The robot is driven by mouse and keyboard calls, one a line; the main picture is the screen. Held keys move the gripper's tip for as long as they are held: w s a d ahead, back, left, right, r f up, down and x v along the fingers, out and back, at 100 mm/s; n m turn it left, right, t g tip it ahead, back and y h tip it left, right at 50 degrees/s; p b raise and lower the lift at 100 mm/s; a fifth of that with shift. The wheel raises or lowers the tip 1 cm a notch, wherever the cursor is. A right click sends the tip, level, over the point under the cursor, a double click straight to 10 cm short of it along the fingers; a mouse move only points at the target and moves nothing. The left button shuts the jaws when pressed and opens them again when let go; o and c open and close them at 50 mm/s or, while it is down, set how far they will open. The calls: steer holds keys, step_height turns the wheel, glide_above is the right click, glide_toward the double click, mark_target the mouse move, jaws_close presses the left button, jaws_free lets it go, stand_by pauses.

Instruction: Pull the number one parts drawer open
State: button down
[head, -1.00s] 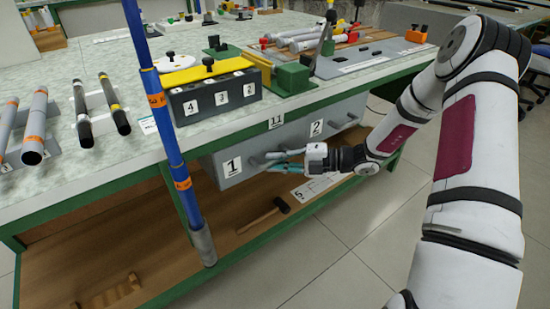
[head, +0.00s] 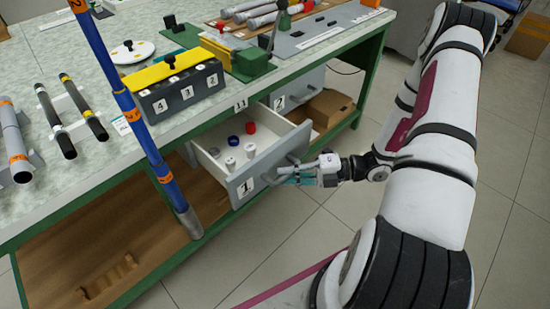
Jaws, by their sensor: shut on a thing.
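The number one parts drawer (head: 247,184) is a grey-fronted drawer under the workbench, marked with a white "1" label. It stands pulled out, and its white inside shows small parts, among them a red one (head: 250,127), a blue one (head: 233,140) and white ones (head: 249,150). My gripper (head: 296,171) is at the right part of the drawer front, shut on the drawer's handle (head: 292,158). The fingers partly hide the handle.
A blue pole (head: 146,135) stands left of the open drawer. The workbench top (head: 180,134) holds rods and a yellow-topped block (head: 175,85).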

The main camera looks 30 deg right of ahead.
steer(key=shift+s+d, duration=0.2)
steer(key=shift+s, duration=0.35)
steer(key=shift+s+d, duration=0.2)
steer(key=shift+s, duration=0.3)
steer(key=c, duration=1.6)
jaws_free()
steer(key=shift+o, duration=0.2)
steer(key=v, duration=1.2)
